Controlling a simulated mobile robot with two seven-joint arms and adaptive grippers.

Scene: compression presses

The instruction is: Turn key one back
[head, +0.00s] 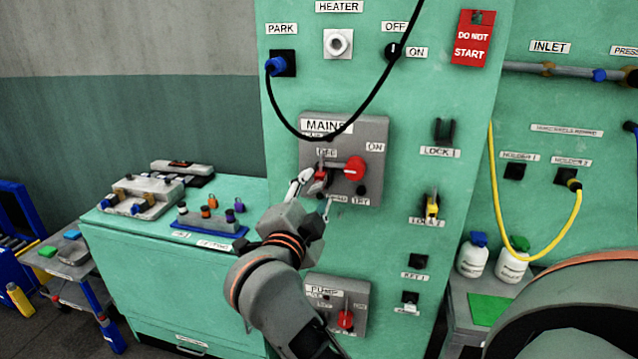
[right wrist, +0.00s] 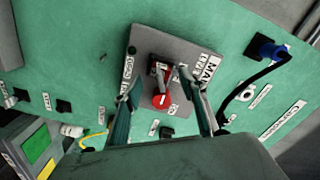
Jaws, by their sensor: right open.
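The KEY 1 switch (head: 418,261) is a small dark square low on the green press panel, above the KEY 2 switch (head: 410,297). It is too small to tell how it is turned. Two dark squares at the left of the right wrist view look like the key switches, one of them here (right wrist: 64,106). My right gripper (head: 316,192) is open at the MAINS box (head: 378,135), up and left of KEY 1. Its fingers stand either side of the box's red knob (right wrist: 161,101); I cannot tell whether they touch anything. My left gripper is not in view.
LOCK 1 (head: 444,131) and LOCK 2 with a yellow piece (head: 432,205) sit above the keys. The PUMP box (head: 358,290) is lower left. A green cabinet (head: 150,270) stands left; two white bottles (head: 472,260) stand right.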

